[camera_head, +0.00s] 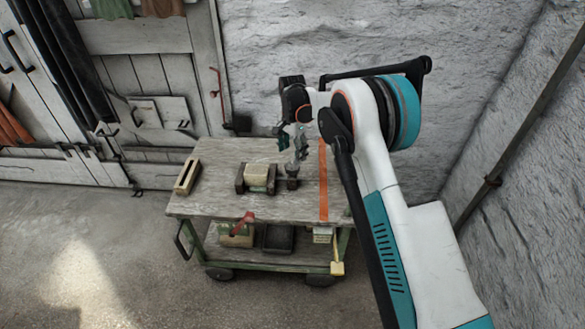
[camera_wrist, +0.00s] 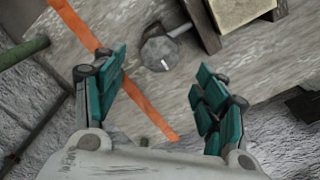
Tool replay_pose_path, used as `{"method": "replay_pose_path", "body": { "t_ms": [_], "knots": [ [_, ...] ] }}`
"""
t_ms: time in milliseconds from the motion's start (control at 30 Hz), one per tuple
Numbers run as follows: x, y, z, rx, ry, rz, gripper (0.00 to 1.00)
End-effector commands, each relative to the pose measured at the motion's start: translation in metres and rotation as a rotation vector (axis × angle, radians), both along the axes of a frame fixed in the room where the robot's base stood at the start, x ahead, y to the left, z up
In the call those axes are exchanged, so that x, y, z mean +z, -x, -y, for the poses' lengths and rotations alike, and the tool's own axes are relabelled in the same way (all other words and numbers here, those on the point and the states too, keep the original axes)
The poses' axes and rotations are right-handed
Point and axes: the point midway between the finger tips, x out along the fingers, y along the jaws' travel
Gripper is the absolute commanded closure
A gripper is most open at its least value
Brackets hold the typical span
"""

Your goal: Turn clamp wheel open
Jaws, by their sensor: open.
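The clamp wheel (camera_wrist: 160,55) shows in the wrist view as a small grey faceted knob with a white mark and a short bar on its upper right. It sits beside the dark clamp (camera_wrist: 202,25), which has a pale block (camera_wrist: 240,10) between its jaws. No contact shows.
The wooden cart top (camera_head: 215,205) bears an orange strip (camera_head: 323,180) to the right and a slotted wooden block (camera_head: 187,177) at the left. A lower shelf holds a dark tray (camera_head: 278,239). Rough walls stand behind and right. Floor at left is clear.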

Motion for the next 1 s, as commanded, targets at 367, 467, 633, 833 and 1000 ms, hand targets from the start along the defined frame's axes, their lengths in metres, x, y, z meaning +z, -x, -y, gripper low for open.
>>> {"method": "replay_pose_path", "body": {
  "t_ms": [367,467,633,833,1000],
  "knots": [
    [-0.062,0.0,0.0,0.0,0.0,0.0,0.34],
    [-0.068,0.0,0.0,0.0,0.0,0.0,0.34],
    [-0.071,0.0,0.0,0.0,0.0,0.0,0.34],
    [-0.07,0.0,0.0,0.001,0.0,0.0,0.39],
    [-0.07,0.0,0.0,0.0,0.0,0.0,0.77]
  ]
}}
